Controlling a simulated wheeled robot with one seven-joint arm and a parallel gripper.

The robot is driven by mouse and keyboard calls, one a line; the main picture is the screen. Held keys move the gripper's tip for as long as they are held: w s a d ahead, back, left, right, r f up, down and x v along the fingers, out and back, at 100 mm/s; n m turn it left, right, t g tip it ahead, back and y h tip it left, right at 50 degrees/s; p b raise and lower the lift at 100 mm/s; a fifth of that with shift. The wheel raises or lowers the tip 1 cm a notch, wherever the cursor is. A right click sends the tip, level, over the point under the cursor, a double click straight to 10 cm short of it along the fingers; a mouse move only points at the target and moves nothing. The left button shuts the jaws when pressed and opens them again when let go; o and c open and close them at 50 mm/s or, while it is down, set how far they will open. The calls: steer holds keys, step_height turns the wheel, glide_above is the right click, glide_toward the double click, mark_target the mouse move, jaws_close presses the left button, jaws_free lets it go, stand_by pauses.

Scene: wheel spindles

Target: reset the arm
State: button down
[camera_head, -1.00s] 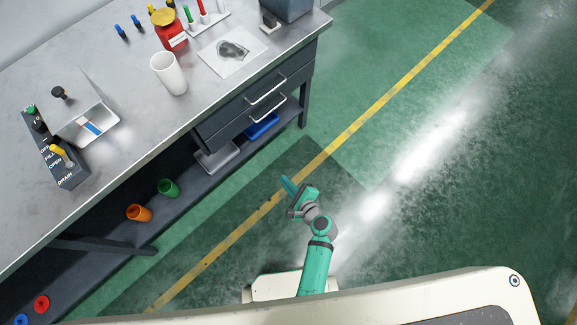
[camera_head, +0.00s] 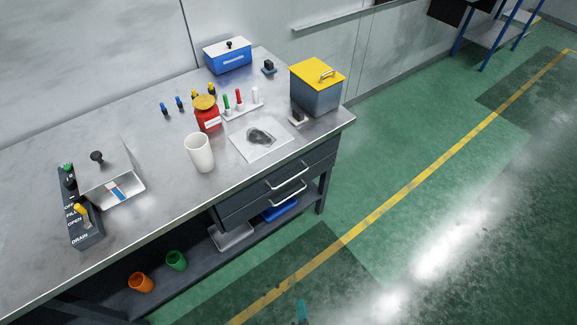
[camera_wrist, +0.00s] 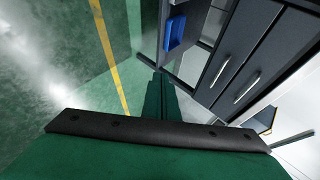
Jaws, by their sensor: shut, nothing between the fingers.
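My gripper (camera_wrist: 160,98) shows in the wrist view as green fingers lying together, with nothing between them. In the head view only the green tip of my gripper (camera_head: 301,312) shows at the bottom edge; the rest of my arm is out of that picture. My gripper is over the floor in front of the workbench (camera_head: 180,225), apart from it. In the wrist view the bench's dark drawers (camera_wrist: 245,60) are to the right of the fingers.
On the bench stand a white cup (camera_head: 199,153), a red jar (camera_head: 207,118), a grey bin with yellow lid (camera_head: 316,88), a blue box (camera_head: 228,56) and a valve panel (camera_head: 80,215). A blue tray (camera_head: 281,210) lies on the lower shelf. The green floor (camera_head: 430,200) to the right is clear.

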steer(key=s+a+r+n+t, duration=0.1)
steer(key=s+r+n, duration=0.2)
steer(key=r, duration=0.5)
steer(key=s+a+r+n+t, duration=0.2)
steer(key=r+n, duration=0.4)
steer(key=r, duration=0.3)
steer(key=s+a+r+n+t, duration=0.1)
steer(key=s+r+n, duration=0.2)
steer(key=r+n, duration=0.2)
step_height(320, 180, up, 3)
steer(key=shift+s+a+r+t+h, duration=0.2)
steer(key=shift+s+t+h, duration=0.1)
steer(key=shift+s+h, duration=0.1)
steer(key=shift+w+f, duration=0.1)
